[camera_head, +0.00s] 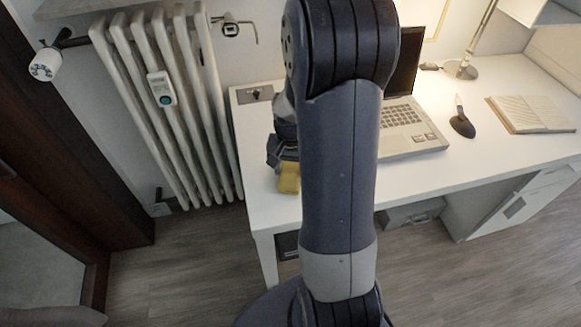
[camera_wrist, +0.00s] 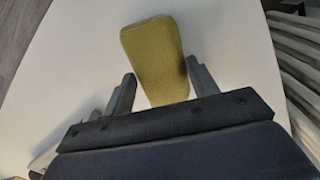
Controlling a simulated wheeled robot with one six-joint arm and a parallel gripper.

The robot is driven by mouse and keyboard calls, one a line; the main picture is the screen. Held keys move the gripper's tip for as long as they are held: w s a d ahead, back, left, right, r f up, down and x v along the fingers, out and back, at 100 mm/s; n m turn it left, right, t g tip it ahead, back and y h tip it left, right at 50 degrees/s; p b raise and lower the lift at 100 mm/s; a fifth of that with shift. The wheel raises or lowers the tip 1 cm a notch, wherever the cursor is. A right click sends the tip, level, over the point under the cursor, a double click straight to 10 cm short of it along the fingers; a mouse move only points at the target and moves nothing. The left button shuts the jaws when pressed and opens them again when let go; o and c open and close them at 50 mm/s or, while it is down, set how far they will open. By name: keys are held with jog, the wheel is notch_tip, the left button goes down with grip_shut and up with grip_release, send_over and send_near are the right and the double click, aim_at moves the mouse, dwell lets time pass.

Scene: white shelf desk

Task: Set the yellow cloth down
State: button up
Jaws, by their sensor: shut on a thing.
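The yellow cloth (camera_wrist: 155,58) looks like a small folded block. It sits between the two fingers of my gripper (camera_wrist: 162,88) in the wrist view, and most of it sticks out past the fingertips. My gripper is shut on it. In the head view the cloth (camera_head: 289,178) shows below my gripper (camera_head: 285,160), over the left part of the white desk (camera_head: 262,205). I cannot tell whether the cloth touches the desk top. My arm hides part of the gripper and of the desk.
A white radiator (camera_head: 170,100) stands left of the desk. A laptop (camera_head: 405,125) lies right of my arm, partly hidden. The desk's front left corner is bare.

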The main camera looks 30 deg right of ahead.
aim_at(291, 172)
jog(key=o, duration=0.9)
notch_tip(291, 172, up, 12)
jog(key=shift+r+p, duration=0.1)
jog(key=shift+p, duration=0.65)
